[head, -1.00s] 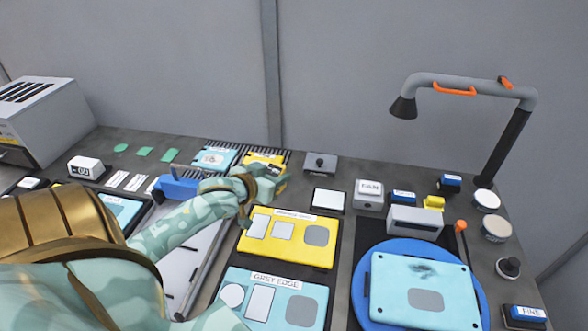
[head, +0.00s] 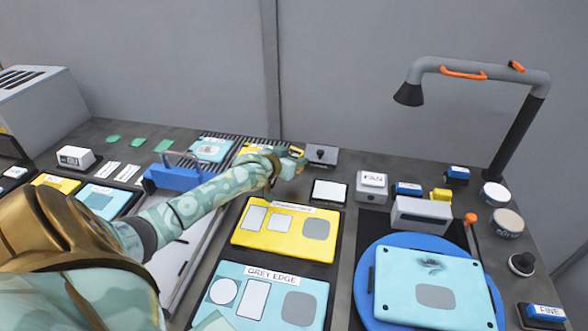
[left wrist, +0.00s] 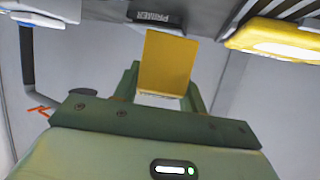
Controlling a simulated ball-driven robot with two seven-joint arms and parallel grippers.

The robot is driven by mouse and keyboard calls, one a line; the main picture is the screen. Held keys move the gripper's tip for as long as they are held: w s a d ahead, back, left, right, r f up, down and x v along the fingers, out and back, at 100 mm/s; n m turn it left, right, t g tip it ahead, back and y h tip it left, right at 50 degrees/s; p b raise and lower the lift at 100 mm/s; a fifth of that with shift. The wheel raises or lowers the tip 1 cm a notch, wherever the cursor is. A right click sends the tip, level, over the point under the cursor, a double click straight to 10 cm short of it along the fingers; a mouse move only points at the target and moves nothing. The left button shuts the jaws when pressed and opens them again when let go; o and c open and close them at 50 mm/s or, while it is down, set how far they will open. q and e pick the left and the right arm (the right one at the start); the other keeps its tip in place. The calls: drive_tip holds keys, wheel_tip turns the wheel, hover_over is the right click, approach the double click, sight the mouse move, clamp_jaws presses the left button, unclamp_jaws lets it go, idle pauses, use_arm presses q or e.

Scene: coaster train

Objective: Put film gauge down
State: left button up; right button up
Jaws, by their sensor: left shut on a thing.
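My left gripper (head: 290,161) reaches over the back of the bench, just left of the grey block with a dark knob (head: 321,155). It is shut on a flat yellow piece, which I take to be the film gauge (left wrist: 166,62). In the left wrist view the gauge stands out between the green fingers, with a pale strip near its base. In the head view the hand hides most of it. A block labelled PRIMER (left wrist: 156,20) shows beyond the gauge in the left wrist view. My right gripper is out of view.
A slotted rack (head: 229,141) with coloured plates lies left of the hand. A yellow template (head: 270,245) and a GREY EDGE template (head: 235,293) lie in front. A framed white pad (head: 329,192) and FAN box (head: 372,184) are right.

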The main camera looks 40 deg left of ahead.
use_arm(q)
wheel_tip(320, 180, down, 3)
drive_tip(key=shift+r+b, duration=0.15)
drive_tip(key=shift+b, duration=0.2)
drive_tip(key=shift+r, duration=0.15)
drive_tip(key=shift+s, duration=0.1)
